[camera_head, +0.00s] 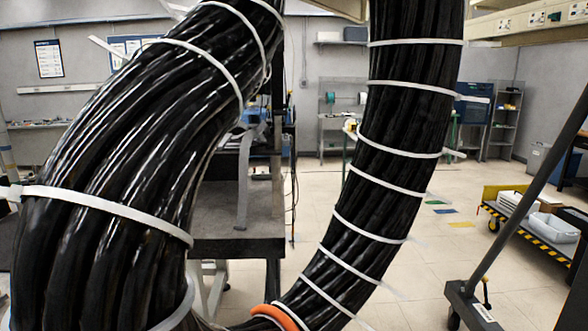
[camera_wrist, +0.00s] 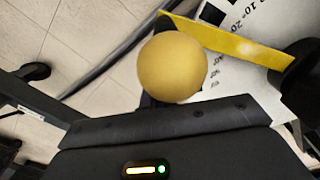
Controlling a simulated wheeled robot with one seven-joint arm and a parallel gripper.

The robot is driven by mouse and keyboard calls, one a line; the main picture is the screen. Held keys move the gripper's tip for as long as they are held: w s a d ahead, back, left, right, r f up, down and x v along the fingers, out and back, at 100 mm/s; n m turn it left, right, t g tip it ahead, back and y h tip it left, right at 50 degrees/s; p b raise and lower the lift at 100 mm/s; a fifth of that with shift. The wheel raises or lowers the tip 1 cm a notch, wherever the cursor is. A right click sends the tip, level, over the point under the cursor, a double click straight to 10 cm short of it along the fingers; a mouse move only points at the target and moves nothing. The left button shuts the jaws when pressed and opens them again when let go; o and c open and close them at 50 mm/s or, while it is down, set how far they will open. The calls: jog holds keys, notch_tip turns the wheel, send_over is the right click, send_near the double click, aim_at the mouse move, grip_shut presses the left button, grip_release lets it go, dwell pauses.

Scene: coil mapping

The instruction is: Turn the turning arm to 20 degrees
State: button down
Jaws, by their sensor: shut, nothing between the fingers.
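A yellow ball knob (camera_wrist: 172,67) is near the middle of the wrist view, close in front of my gripper. Behind it, a flat yellow bar (camera_wrist: 235,45), likely the turning arm, slants down to the right across a white dial sheet (camera_wrist: 292,98). The sheet has printed degree marks, with 10° and 20° readable at the top. My gripper (camera_wrist: 165,130) shows as a dark housing with a lit indicator along the bottom. It is shut and empty, its fingertips hard to make out. The knob hides part of the bar. The head view does not show the dial.
Two thick black cable bundles (camera_head: 105,170) (camera_head: 400,130) with white ties fill much of the head view. An orange band (camera_head: 275,317) shows at the bottom. A dark slanted post (camera_head: 530,190) and a yellow-edged cart (camera_head: 525,222) stand right. Open tiled floor (camera_head: 440,265) lies between.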

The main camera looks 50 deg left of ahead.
jog(key=shift+s, duration=0.15)
jog(key=shift+s+a, duration=0.1)
jog(key=shift+s, duration=1.15)
jog(key=shift+w+p, duration=0.35)
jog(key=shift+w, duration=0.3)
dwell(0.5)
notch_tip(320, 180, up, 12)
jog(key=p, duration=0.9)
jog(key=shift+p, duration=0.3)
